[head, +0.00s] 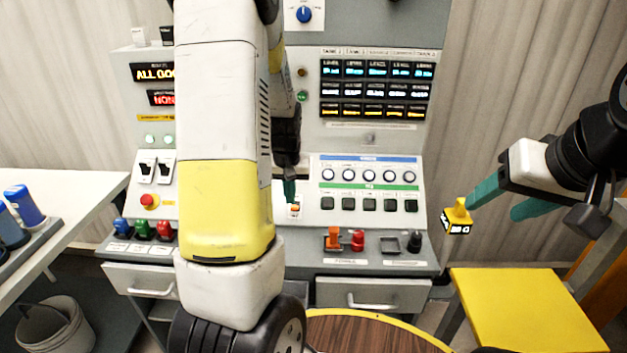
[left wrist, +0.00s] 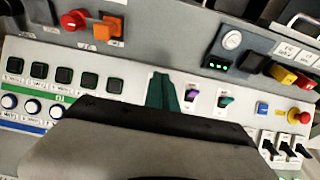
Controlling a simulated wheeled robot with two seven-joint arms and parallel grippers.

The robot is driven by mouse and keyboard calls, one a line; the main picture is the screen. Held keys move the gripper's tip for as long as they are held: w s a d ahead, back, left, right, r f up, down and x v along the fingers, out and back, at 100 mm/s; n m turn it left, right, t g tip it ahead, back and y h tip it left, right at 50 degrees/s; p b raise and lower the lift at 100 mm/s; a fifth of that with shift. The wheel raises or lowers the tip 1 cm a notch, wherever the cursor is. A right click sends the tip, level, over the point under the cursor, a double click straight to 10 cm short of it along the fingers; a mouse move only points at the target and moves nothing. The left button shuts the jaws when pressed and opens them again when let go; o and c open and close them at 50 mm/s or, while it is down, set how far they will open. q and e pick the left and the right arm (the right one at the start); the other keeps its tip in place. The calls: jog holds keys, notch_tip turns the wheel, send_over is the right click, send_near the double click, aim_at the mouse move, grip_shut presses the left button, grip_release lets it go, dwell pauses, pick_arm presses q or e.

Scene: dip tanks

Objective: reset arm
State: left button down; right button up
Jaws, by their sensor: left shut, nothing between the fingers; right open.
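My left gripper (head: 289,190) hangs in front of the console (head: 325,255), its green fingertips pointing down, shut and empty.
Orange and red knobs (head: 357,240) stand on the lower ledge. A red stop button (head: 149,200) is at the left. A yellow-topped stand (head: 525,310) is below my right gripper. A white table (head: 85,190) with blue-topped bottles is at the left.

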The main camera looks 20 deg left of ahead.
pick_arm(q)
jog(key=s+d+r+m+t+h, duration=0.1)
jog(key=s+d+r+t, duration=0.1)
jog(key=s+d+r, duration=0.4)
jog(key=s+d+r+m+t+h, duration=0.1)
jog(key=s+d+r, duration=0.6)
jog(key=s+r, duration=0.7)
jog(key=shift+s+d+r+m+t+h, duration=0.2)
jog(key=shift+r+m+t+h, duration=0.25)
jog(key=shift+r+m, duration=0.3)
jog(key=shift+w, duration=0.1)
